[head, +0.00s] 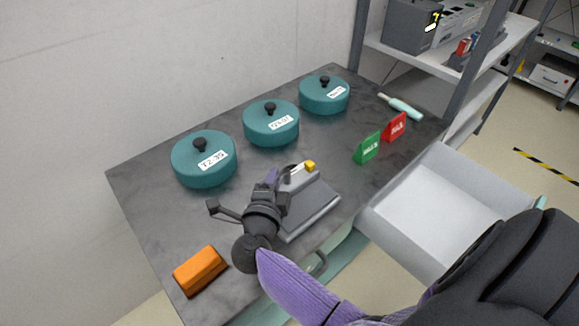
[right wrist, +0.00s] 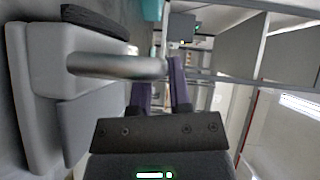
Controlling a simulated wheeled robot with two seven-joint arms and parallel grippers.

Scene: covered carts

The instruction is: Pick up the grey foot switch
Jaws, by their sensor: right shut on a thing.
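The grey foot switch (head: 318,205) is a wedge-like block on the dark table top, near the front edge; I cannot tell whether it is lifted. In the right wrist view its grey body (right wrist: 40,100) fills the left side, with a rounded metal bar (right wrist: 112,66) reaching towards the fingers. My right gripper (head: 272,176) is at the switch's left rear side, its purple fingers (right wrist: 160,92) shut on the switch. The exact contact is partly hidden by the gripper. My left gripper is not in view.
Three teal lidded pots (head: 203,172) stand along the back. An orange block (head: 200,270) lies at front left.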

